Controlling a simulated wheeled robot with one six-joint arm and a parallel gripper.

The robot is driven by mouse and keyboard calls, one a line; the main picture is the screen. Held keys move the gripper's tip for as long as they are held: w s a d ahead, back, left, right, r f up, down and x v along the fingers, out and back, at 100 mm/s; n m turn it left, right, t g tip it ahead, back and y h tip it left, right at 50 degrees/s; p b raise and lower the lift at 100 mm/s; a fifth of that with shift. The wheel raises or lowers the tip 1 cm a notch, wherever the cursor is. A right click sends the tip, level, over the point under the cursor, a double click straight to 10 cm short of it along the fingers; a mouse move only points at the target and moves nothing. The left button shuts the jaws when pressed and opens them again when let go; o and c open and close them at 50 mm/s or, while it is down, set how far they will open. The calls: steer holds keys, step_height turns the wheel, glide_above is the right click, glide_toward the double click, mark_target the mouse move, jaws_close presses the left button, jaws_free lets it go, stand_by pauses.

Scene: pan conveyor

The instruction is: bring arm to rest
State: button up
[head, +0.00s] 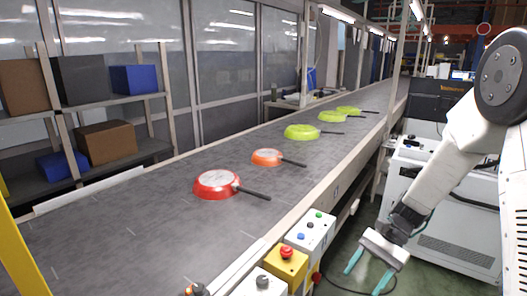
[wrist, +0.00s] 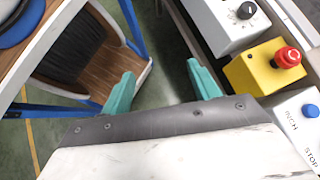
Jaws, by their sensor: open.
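My gripper (head: 368,271) hangs at the lower right in the head view, beside the conveyor and over the floor. Its two teal fingers are apart with nothing between them. In the wrist view my gripper (wrist: 160,85) is also open and empty, with green floor and a conveyor edge beyond it. My white arm reaches down from the right in the head view. A red pan (head: 216,184), an orange pan (head: 267,157) and several green pans (head: 302,132) lie on the conveyor belt (head: 130,230), clear of my gripper.
Control boxes with a red button on yellow (head: 287,262) line the conveyor's near side, close to my gripper; the yellow box (wrist: 270,65) shows at right in the wrist view. A white cabinet (head: 455,220) stands behind my arm.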

steer(key=s+d+r+n+t+h, duration=0.1)
steer(key=s+r+n+t+h, duration=0.6)
steer(key=s+r, duration=1.3)
steer(key=s+n+h, duration=0.1)
steer(key=n, duration=0.1)
steer(key=shift+d+r+n, duration=0.2)
steer(key=shift+d+n, duration=0.1)
steer(key=shift+d, duration=0.1)
steer(key=shift+s, duration=0.1)
